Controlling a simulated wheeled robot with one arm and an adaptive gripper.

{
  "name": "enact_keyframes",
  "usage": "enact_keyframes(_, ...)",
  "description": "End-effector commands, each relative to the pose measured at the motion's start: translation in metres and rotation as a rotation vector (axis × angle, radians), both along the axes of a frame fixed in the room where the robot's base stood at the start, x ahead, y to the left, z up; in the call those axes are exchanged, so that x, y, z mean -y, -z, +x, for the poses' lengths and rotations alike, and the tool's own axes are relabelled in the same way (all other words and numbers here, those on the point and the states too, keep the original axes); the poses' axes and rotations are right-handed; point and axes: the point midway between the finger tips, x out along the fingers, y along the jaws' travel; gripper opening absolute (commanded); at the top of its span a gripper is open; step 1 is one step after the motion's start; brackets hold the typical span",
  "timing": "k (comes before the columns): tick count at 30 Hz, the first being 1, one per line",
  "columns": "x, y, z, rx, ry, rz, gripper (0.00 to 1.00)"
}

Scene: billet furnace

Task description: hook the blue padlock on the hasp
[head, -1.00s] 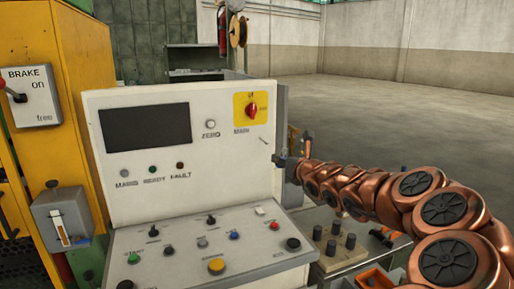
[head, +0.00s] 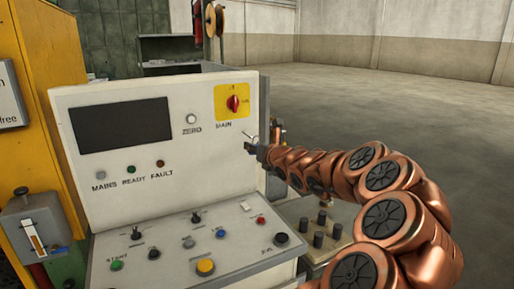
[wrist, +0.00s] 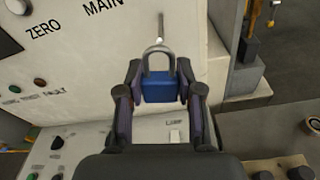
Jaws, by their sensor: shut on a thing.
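The blue padlock (wrist: 160,88) is between the two fingers of my gripper (wrist: 160,80) in the wrist view. Its grey shackle (wrist: 158,52) points up, away from my gripper. The hasp shows as a thin pale rod (wrist: 160,25) on the white panel, its rounded end just at the top of the shackle. I cannot tell whether the rod is inside the shackle or only in front of it. In the head view my gripper (head: 252,150) is at the panel's right edge, just below the thin rod (head: 243,137); the padlock is too small to make out there.
A box with several dark knobs (head: 318,240) stands at the lower right. The floor beyond is open.

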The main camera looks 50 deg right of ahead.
Motion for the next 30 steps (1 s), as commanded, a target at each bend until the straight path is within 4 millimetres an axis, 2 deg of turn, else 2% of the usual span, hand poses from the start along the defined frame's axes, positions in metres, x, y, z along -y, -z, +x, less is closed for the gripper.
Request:
enact_keyframes(26,0.013,0.002,0.04,-0.003,-0.002,-0.002,0.0)
enact_keyframes(30,0.014,0.007,0.046,0.001,-0.004,-0.001,0.0)
